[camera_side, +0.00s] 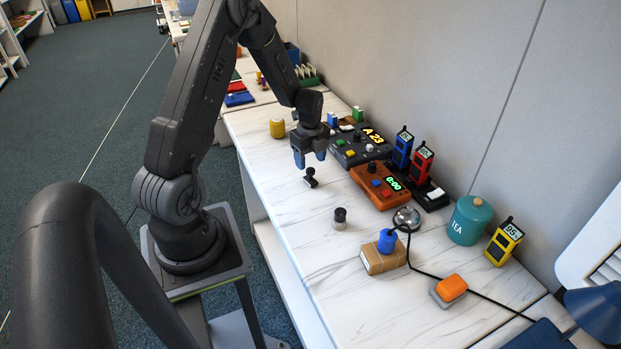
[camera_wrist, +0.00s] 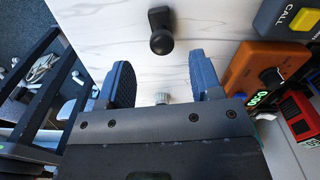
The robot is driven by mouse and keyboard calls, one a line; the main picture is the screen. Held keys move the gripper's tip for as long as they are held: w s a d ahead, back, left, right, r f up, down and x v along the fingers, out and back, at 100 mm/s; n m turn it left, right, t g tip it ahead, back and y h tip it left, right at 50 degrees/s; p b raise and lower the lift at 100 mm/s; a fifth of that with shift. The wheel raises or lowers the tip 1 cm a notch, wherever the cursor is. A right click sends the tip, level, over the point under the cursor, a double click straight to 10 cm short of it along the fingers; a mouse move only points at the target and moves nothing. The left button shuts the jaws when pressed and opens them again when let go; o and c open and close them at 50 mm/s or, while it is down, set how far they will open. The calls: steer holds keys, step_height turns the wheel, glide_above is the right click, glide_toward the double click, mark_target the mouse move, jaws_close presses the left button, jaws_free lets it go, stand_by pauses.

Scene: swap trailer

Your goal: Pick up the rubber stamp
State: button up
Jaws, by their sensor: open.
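An orange control box (camera_side: 381,185) and a dark box with a display (camera_side: 358,149) stand right of the stamp. A small black-topped cylinder (camera_side: 340,218) stands nearer the camera. A yellow jar (camera_side: 277,128) stands behind. The table's left side is clear.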

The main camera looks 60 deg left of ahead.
mark_target(310, 177)
step_height(310, 177, down, 7)
steer(key=shift+w+a+f, duration=0.1)
steer(key=shift+a+f, duration=0.05)
steer(key=shift+f, duration=0.05)
stand_by(0.3)
steer(key=c, duration=1)
steer(key=shift+r, duration=0.15)
